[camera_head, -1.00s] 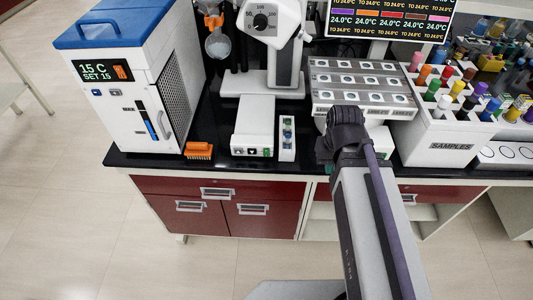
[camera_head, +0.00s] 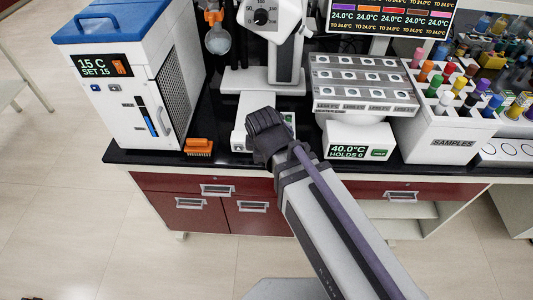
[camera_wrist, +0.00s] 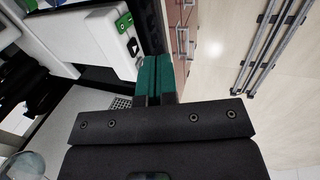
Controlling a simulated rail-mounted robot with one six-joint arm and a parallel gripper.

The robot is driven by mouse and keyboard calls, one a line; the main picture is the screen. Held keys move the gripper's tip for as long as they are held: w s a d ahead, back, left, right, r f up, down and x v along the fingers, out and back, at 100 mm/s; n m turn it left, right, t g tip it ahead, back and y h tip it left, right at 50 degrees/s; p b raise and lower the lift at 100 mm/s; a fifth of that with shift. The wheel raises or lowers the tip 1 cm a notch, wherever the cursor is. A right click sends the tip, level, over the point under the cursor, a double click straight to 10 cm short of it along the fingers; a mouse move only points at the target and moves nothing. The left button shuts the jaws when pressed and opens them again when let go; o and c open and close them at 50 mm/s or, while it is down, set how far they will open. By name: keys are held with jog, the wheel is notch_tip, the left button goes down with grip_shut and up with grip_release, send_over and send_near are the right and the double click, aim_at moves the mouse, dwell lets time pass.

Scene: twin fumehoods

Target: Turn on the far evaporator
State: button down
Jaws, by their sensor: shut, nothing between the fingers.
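An evaporator (camera_head: 285,60) with a white stand and a black dial (camera_head: 261,17) stands at the back of the black bench. A low white control box (camera_head: 250,105) sits in front of it, partly hidden by my arm. In the wrist view, a white box (camera_wrist: 95,32) shows a green switch (camera_wrist: 124,22) and a dark round control (camera_wrist: 132,46). My gripper, with teal fingers (camera_wrist: 155,72), is shut and empty beside this box's front. Its fingertips are hidden behind my wrist in the head view. Contact cannot be told.
At right are a vial block (camera_head: 362,82), a white heater box (camera_head: 358,140) reading 40.0°C and a samples rack (camera_head: 440,135). Free floor lies before the bench.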

jog(key=shift+f, duration=0.1)
jog(key=w+f+b, duration=0.2)
jog(key=f+b, duration=0.1)
jog(key=w+f+b, duration=0.5)
jog(key=f+b, duration=0.1)
jog(key=b, duration=0.1)
jog(key=shift+w+d+f, duration=0.1)
jog(key=shift+w+f, duration=0.05)
jog(key=shift+f, duration=0.25)
